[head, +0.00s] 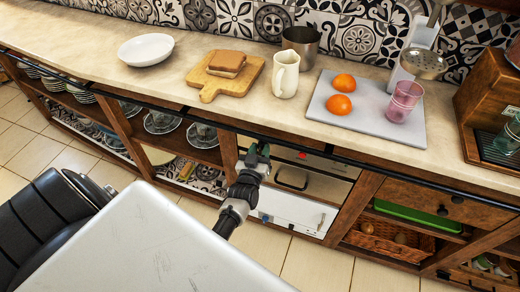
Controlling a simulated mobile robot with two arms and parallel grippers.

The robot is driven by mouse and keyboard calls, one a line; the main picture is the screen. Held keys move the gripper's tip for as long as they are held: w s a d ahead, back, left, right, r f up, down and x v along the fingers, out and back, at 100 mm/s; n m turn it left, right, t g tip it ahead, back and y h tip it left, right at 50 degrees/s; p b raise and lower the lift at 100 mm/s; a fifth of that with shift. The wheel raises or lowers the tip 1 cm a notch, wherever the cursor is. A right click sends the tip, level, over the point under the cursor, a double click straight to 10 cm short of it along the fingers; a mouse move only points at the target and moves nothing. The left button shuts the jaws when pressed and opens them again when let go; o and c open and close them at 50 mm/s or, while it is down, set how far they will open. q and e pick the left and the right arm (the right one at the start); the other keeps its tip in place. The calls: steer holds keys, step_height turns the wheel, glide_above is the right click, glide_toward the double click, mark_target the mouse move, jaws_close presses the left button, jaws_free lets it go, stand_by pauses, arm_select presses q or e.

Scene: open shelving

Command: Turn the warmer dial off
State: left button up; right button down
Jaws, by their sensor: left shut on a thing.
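The warmer (318,187) is a built-in unit under the counter, with a pale front, a dark drawer handle and a small red mark on its upper strip. My left gripper (259,153) is at the left end of that upper strip, just under the counter edge. Its fingers are shut on the warmer dial, which the fingers hide almost wholly, so its setting cannot be read. My right gripper is not in view.
Above on the counter are a white plate (146,49), a cutting board (211,88) with bread, a white pitcher (285,75), and a grey tray (350,122) with two oranges and a pink glass (404,101). The counter edge overhangs my gripper. Open shelves flank the warmer.

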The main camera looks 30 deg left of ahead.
arm_select(q)
steer(key=shift+f+n, duration=0.1)
steer(key=shift+n, duration=0.2)
steer(key=o, duration=0.9)
steer(key=shift+o, duration=0.2)
steer(key=v, duration=1.1)
steer(key=shift+w+d, duration=0.1)
